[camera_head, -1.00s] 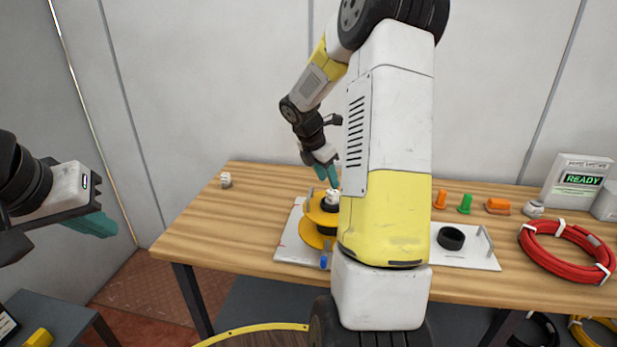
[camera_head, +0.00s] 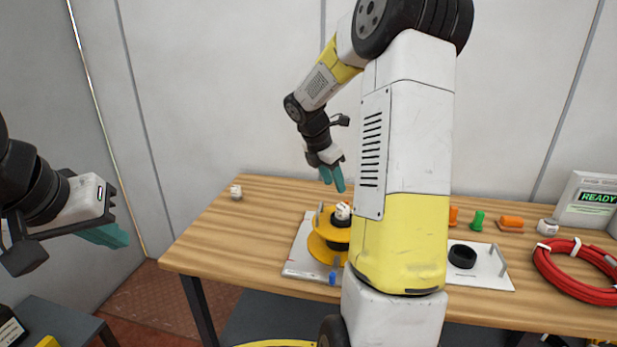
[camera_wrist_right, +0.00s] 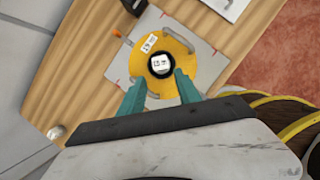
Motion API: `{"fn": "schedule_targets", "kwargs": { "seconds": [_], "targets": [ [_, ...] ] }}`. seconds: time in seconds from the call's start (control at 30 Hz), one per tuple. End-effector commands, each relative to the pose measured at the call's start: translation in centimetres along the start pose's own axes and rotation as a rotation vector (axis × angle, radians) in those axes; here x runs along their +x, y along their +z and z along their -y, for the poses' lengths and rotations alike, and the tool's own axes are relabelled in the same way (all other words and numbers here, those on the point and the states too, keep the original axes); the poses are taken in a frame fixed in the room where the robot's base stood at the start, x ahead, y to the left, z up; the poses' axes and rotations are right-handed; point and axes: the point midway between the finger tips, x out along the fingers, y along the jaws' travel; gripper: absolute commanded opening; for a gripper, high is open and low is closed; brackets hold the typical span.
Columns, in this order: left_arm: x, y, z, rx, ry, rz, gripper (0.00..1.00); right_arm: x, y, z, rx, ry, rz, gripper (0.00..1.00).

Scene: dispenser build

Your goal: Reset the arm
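My right gripper (camera_head: 333,179) hangs above the yellow spool (camera_head: 322,247) on the table. Its two teal fingers are apart and empty in the right wrist view (camera_wrist_right: 160,85). A white piece (camera_head: 343,210) sits on top of the spool's black hub, below and apart from the fingers. It also shows in the right wrist view (camera_wrist_right: 160,64). My right arm hides part of the spool and its plate. My left gripper (camera_head: 112,236) is in the air left of the table. Its fingers are seen from the side, so their gap cannot be told.
The spool stands on a white plate (camera_head: 300,262) on the wooden table (camera_head: 215,235). A black ring (camera_head: 462,256), orange and green pieces (camera_head: 478,221), a red cable coil (camera_head: 575,290) and a box reading READY (camera_head: 590,200) lie to the right. The table's left part is mostly clear.

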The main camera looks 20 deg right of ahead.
Motion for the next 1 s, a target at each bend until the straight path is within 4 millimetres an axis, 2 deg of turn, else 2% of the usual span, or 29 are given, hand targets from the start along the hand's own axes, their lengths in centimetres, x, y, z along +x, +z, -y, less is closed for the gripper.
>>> {"fn": "schedule_targets", "kwargs": {
  "seconds": [0.17, 0.27, 0.33, 0.5, 0.7, 0.9, 1.0],
  "targets": [
    [0.0, 0.0, 0.0, 0.000, 0.000, 0.000, 0.00, -0.2, -0.1, 0.1, 0.011, 0.003, -0.001, 0.40],
    [0.0, 0.0, 0.0, 0.000, 0.000, 0.000, 0.00, -1.8, -0.6, 0.8, 0.087, 0.022, -0.010, 0.40],
    [0.0, 0.0, 0.0, 0.000, 0.000, 0.000, 0.00, -3.9, -1.4, 1.8, 0.200, 0.049, -0.028, 0.40],
    [0.0, 0.0, 0.0, 0.000, 0.000, 0.000, 0.00, -10.1, -5.0, 5.9, 0.623, 0.130, -0.137, 0.40],
    [0.0, 0.0, 0.0, 0.000, 0.000, 0.000, 0.00, -15.5, -10.3, 11.5, 1.154, 0.175, -0.365, 0.40],
    [0.0, 0.0, 0.0, 0.000, 0.000, 0.000, 0.00, -18.4, -15.0, 16.1, 1.590, 0.123, -0.638, 0.40],
    [0.0, 0.0, 0.0, 0.000, 0.000, 0.000, 0.00, -19.1, -16.5, 17.4, 1.725, 0.079, -0.741, 0.40]
  ]
}}
